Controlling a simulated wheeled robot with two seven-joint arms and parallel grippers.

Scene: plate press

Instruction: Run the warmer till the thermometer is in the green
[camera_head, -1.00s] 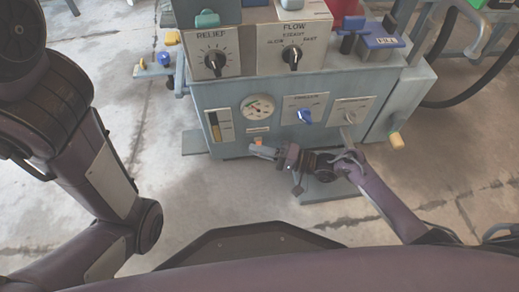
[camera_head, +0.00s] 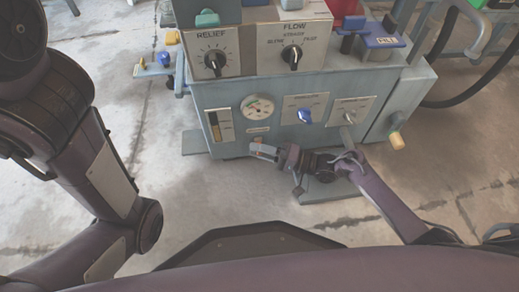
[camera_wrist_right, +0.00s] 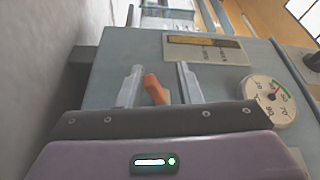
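The grey-blue machine (camera_head: 290,92) stands ahead of me. A round white dial (camera_head: 257,107) with a green arc is on its front; in the right wrist view the dial (camera_wrist_right: 268,101) is at the right, and its exact reading is too small to tell. An orange lever (camera_wrist_right: 155,89) is low on the machine's front. My right gripper (camera_wrist_right: 160,85) is open, with one finger on each side of the lever; a gap shows beside it. In the head view the right gripper (camera_head: 263,151) is below the dial. My left gripper is out of view; only its arm shows.
A vertical gauge with a yellow column (camera_head: 219,126) is left of the dial. A blue knob (camera_head: 305,116) and another switch plate (camera_head: 350,112) are to the right. RELIEF (camera_head: 214,60) and FLOW (camera_head: 292,56) knobs are above. A yellow-ended handle (camera_head: 396,140) sticks out at right.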

